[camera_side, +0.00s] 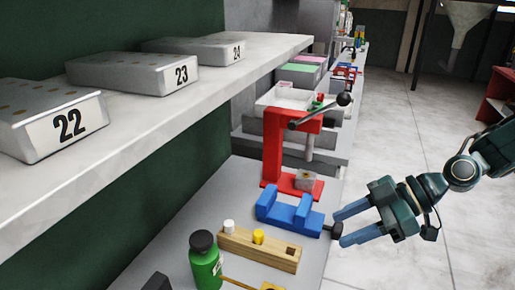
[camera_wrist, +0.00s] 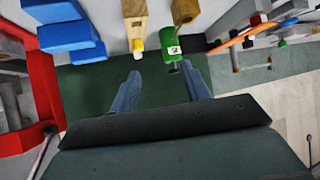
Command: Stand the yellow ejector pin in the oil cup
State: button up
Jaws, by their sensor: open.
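The yellow ejector pin (camera_side: 258,237) stands in a wooden block (camera_side: 262,254) on the bench, with only its yellow top showing. A white-topped pin (camera_side: 229,226) stands to its left in the same block. My gripper (camera_side: 341,228) is open and empty, right of the block and beside the blue vise, its fingers pointing left. In the wrist view my gripper (camera_wrist: 161,74) shows two spread fingers with nothing between them. I cannot make out the oil cup for sure in either view.
A green bottle (camera_side: 205,264) with a black cap stands left of the block. A blue vise (camera_side: 288,212) sits behind the block, close to my fingers. A red press (camera_side: 272,150) stands farther back. A shelf with numbered blocks (camera_side: 58,122) overhangs the left side.

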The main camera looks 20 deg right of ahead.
aim_at(259, 232)
jog(key=w+a+f+m+t+y, duration=0.1)
jog(key=w+a+f+t+y, duration=0.1)
jog(key=w+f, duration=0.3)
jog(key=shift+w+f+t, duration=0.3)
jog(key=shift+f+t, duration=0.35)
jog(key=shift+t, duration=0.05)
jog(key=shift+x, duration=4.3)
jog(key=shift+a, duration=0.15)
jog(key=shift+x, duration=2.45)
grip_shut()
